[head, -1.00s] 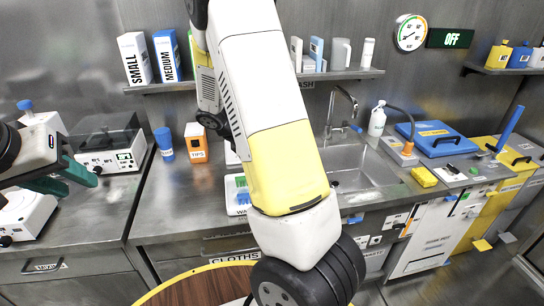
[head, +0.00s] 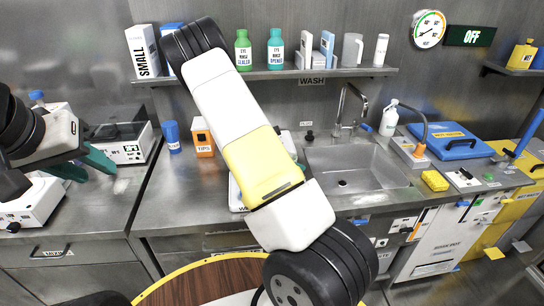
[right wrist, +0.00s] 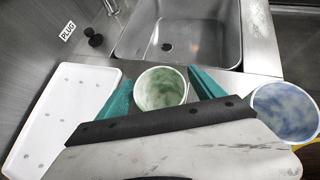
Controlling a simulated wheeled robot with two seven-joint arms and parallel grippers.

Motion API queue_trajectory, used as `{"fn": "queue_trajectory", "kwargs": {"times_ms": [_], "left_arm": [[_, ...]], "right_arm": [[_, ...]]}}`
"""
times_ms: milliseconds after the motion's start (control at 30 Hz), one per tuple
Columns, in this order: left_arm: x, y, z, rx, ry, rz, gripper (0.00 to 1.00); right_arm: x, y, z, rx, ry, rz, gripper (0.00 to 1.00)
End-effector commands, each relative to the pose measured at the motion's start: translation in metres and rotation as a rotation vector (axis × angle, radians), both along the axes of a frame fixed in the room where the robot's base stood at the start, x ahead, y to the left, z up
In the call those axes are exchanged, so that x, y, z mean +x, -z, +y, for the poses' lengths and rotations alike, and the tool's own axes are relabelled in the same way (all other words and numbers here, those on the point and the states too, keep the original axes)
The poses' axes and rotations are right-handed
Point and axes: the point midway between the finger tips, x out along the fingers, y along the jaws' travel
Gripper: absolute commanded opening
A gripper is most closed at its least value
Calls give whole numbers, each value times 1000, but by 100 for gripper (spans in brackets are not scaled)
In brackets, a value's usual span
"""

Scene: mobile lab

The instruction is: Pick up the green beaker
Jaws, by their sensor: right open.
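The green beaker (right wrist: 160,88) is in the right wrist view, a round cup seen from above with green, mottled contents or interior. My right gripper (right wrist: 162,90) is open, with one teal finger on each side of the beaker. I cannot tell whether either finger touches it. The beaker and my right gripper are hidden behind my right arm in the head view. My left gripper (head: 91,169) is far left, its teal fingers apart and empty, above the left counter.
A blue beaker (right wrist: 286,112) stands close right of the right gripper. A white tray (right wrist: 62,110) lies to its left. A sink (head: 355,177) is nearby. A shelf (head: 300,72) with bottles runs above. An orange tips box (head: 204,146) stands on the counter.

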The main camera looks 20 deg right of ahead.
Motion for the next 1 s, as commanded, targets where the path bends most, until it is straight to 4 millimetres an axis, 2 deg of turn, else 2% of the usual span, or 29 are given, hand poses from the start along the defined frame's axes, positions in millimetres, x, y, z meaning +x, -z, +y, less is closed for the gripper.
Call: {"fn": "queue_trajectory", "kwargs": {"times_ms": [100, 333, 600, 667, 867, 1000], "left_arm": [[0, 0, 0, 0, 0, 0, 36], [0, 0, 0, 0, 0, 0, 36], [0, 0, 0, 0, 0, 0, 36], [0, 0, 0, 0, 0, 0, 36], [0, 0, 0, 0, 0, 0, 36], [0, 0, 0, 0, 0, 0, 36]], "right_arm": [[1, 8, -11, -1, 2, 1, 77], [1, 9, -12, 1, 0, 0, 75], [1, 9, -12, 1, 1, -1, 22], [1, 9, -12, 1, 1, -1, 12], [2, 8, -11, 1, 1, -1, 12], [2, -3, -11, 2, 0, -3, 12]]}}
